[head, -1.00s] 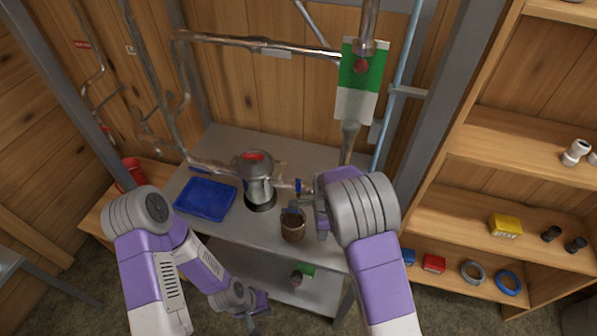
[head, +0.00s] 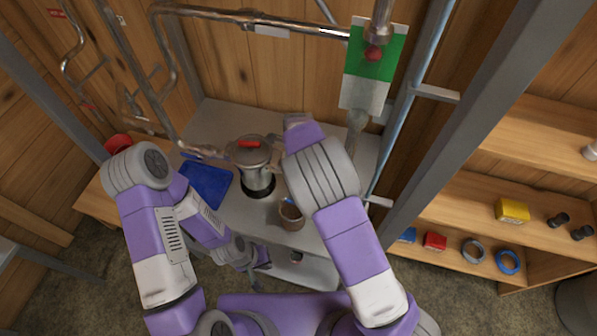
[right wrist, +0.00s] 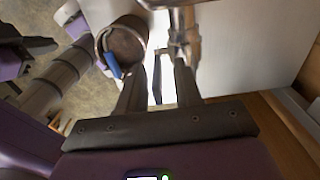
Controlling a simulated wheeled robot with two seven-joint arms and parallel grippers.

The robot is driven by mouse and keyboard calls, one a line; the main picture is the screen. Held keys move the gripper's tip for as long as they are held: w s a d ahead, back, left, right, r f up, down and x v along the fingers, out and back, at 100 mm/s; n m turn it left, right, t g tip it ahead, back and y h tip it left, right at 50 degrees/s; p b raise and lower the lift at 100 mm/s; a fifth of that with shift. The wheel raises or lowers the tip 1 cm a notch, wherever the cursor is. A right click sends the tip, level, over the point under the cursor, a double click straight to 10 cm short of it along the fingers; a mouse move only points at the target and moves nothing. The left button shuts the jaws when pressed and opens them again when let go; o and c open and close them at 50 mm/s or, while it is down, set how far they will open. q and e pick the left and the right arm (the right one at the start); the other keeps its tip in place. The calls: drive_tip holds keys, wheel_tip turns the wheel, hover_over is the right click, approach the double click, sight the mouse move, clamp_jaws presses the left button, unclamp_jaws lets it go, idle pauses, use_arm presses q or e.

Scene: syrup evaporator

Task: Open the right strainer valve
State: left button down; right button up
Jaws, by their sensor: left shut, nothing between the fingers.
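In the right wrist view, a metal pipe with a fitting hanging down (right wrist: 180,38) lies just beyond my right gripper (right wrist: 158,85). It may be the strainer valve; its handle and setting are unclear. My right fingers stand apart with a gap between them, the right finger close to the fitting. In the head view, my right arm covers the pipe end and most of the right gripper. A steel canister with a red top (head: 252,160) stands left of that arm. My left gripper (head: 258,266) is low in front of the bench, shut and empty.
A brown cup (head: 291,216) with a blue item in it stands on the steel bench (head: 225,120); it also shows in the right wrist view (right wrist: 124,45). A blue tray (head: 206,187) lies left. A green-and-white panel (head: 372,65) hangs behind. Shelves stand right.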

drive_tip(key=shift+s+f, duration=0.2)
drive_tip(key=shift+f, duration=0.1)
drive_tip(key=shift+w, duration=0.15)
drive_tip(key=shift+c, duration=0.8)
clamp_jaws()
